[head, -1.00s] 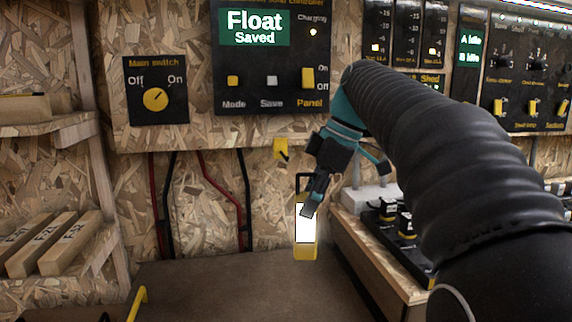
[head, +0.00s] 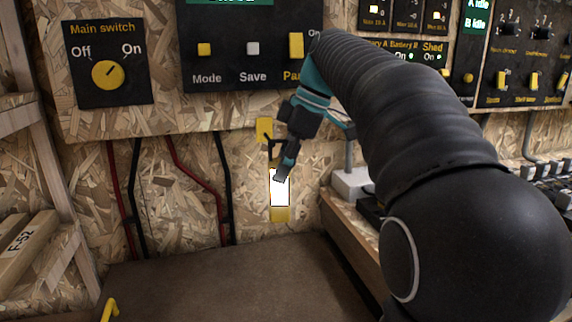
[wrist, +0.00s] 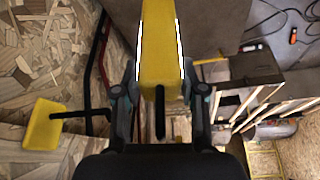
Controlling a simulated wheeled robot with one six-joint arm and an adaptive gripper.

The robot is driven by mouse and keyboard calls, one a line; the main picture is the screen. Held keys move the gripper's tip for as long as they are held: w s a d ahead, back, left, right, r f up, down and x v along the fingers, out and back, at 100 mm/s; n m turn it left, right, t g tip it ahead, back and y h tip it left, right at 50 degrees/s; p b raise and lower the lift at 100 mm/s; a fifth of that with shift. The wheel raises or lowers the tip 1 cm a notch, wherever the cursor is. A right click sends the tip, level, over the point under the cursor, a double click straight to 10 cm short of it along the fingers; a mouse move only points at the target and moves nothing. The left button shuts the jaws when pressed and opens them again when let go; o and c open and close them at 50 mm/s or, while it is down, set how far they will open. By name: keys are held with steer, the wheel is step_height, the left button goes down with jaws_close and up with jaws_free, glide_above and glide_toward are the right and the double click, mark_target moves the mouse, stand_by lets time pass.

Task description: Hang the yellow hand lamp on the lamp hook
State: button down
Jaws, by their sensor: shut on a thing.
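The yellow hand lamp (head: 280,214) has a lit white panel and is upright in front of the chipboard wall. My gripper (head: 281,176) is shut on it from the upper right. In the wrist view the lamp (wrist: 160,45) sits between both fingers of my gripper (wrist: 160,92), its black hanger pointing towards the camera. The lamp hook is a yellow plate (head: 264,130) with a black peg, just above the lamp. In the wrist view the hook plate (wrist: 42,124) is at left, its peg reaching towards the left finger. I cannot tell whether hanger and peg touch.
A control panel (head: 240,75) and a main switch board (head: 107,62) are above the hook. Red and black cables (head: 190,175) run down the wall at left. A brown worktop (head: 225,275) lies below, mostly clear. A wooden bench with equipment (head: 350,185) stands at right.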

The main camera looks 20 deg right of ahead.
steer(key=w+f+p, duration=0.1)
steer(key=w+p, duration=0.1)
steer(key=w, duration=0.5)
steer(key=shift+w+f+p, duration=0.25)
steer(key=shift+p, duration=0.15)
stand_by(0.6)
stand_by(0.6)
steer(key=c, duration=0.6)
jaws_free()
steer(key=shift+a+f, duration=0.1)
